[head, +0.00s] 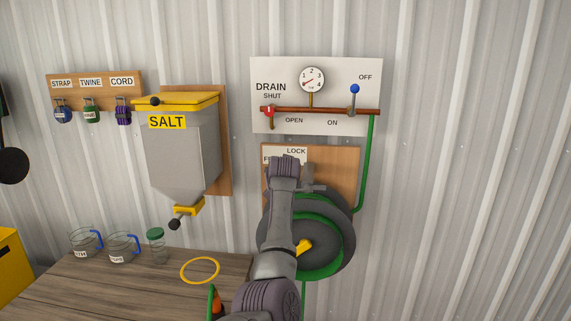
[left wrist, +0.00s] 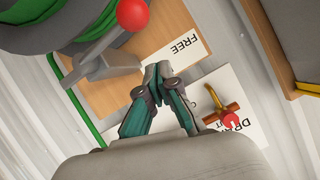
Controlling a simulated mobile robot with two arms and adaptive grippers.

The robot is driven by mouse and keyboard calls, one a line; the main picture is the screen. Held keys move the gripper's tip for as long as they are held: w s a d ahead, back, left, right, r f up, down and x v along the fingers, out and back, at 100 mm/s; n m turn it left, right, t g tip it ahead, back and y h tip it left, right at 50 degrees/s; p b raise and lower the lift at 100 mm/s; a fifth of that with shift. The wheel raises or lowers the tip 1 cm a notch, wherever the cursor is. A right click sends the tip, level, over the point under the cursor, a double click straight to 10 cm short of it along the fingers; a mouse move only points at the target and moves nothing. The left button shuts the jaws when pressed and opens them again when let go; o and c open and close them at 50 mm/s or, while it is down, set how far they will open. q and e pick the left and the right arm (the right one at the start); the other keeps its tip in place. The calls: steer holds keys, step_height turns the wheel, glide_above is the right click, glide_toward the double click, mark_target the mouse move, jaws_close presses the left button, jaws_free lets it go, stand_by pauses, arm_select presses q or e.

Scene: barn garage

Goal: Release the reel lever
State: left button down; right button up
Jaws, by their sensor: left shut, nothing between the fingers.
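The hose reel (head: 345,235), dark with green hose, hangs on a wooden board (head: 345,160) and is partly covered by my arm in the head view. In the left wrist view, its grey lever (left wrist: 92,52) with a red ball knob (left wrist: 132,14) is at the top left, beside a grey bracket (left wrist: 112,68). The FREE label (left wrist: 180,50) is near my fingertips; the LOCK label (head: 296,151) shows in the head view. My left gripper (left wrist: 158,72) is shut and empty, its tips apart from the knob. My right gripper is not in view.
A white drain panel (head: 345,70) with a red valve handle (head: 269,111) and blue lever knob (head: 355,89) is above. A salt hopper (head: 180,145) hangs left, over a wooden bench (head: 120,285) with jars. The wall to the right is bare.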

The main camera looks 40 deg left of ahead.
arm_select(q)
steer(key=b+v, duration=0.5)
steer(key=v, duration=0.5)
steer(key=shift+r, duration=0.3)
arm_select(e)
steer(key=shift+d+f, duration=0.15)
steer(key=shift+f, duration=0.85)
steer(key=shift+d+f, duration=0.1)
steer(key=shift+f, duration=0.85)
arm_select(q)
steer(key=shift+w, duration=0.1)
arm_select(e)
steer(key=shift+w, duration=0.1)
